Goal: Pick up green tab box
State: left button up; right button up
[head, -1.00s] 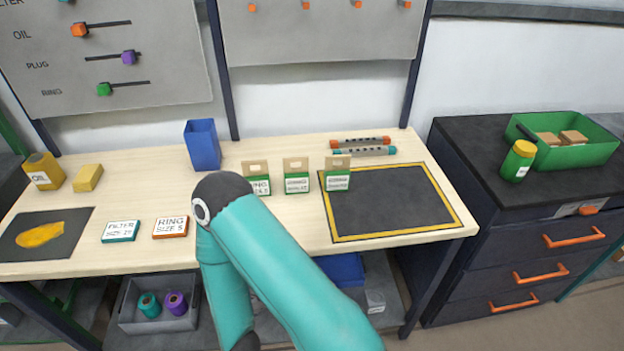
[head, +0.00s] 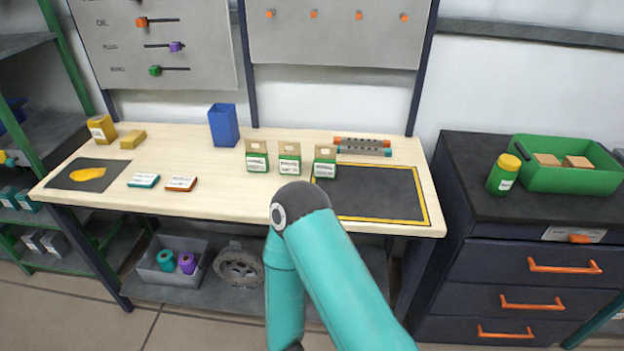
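Three green boxes with tan hang tabs and white labels stand upright in a row at the middle of the workbench: a left one (head: 257,163), a middle one (head: 289,167) and a right one (head: 324,171). The right one is at the left edge of the dark mat (head: 375,195) with a yellow border. The label text is too small to read surely. A teal link of my arm with a dark joint comes up from the lower right, just in front of the boxes. Neither gripper is in the picture.
A dark cabinet (head: 530,230) at right holds a green crate (head: 570,180) and a green jar (head: 503,177). Shelves stand at left.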

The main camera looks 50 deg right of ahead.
aim_at(290, 162)
jog(key=z, duration=0.1)
jog(key=k, duration=0.5)
jog(key=u, duration=0.9)
jog(key=i, duration=0.1)
jog(key=z, duration=2.7)
jog(key=i, duration=0.45)
jog(key=z, duration=0.25)
jog(key=i, duration=0.55)
jog(key=u, duration=0.2)
jog(key=k, duration=0.9)
jog(key=z, duration=0.2)
jog(key=i, duration=0.9)
jog(key=u, duration=0.05)
